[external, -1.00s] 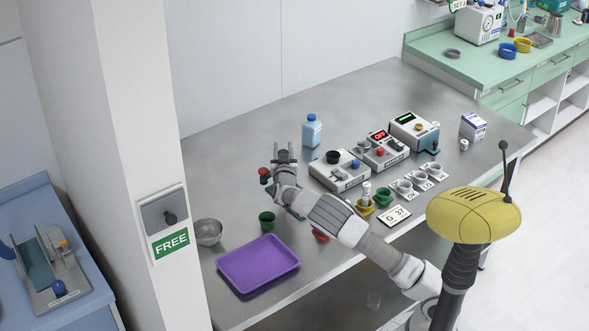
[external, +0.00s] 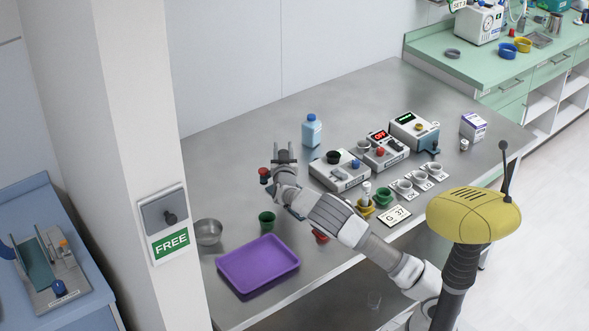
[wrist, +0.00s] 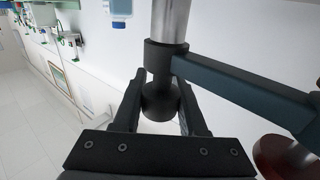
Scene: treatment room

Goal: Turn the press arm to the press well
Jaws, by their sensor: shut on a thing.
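In the wrist view, a steel post (wrist: 171,18) carries a dark collar, and the blue-grey press arm (wrist: 245,90) runs from it to the right. A dark ball knob (wrist: 160,101) below the collar sits between the two fingers of my gripper (wrist: 160,112), which is shut on it. My gripper (external: 284,157) is over the left part of the steel table in the external view. A dark red round part (wrist: 287,158) is at the lower right of the wrist view. A red-topped dark piece (external: 264,174) shows just left of my gripper. I cannot make out the press well.
A green cup (external: 267,221), a metal bowl (external: 208,232) and a purple tray (external: 258,266) are on the near left of the table. A blue bottle (external: 312,131) stands behind my gripper. Grey devices (external: 340,173) and small cups are to the right.

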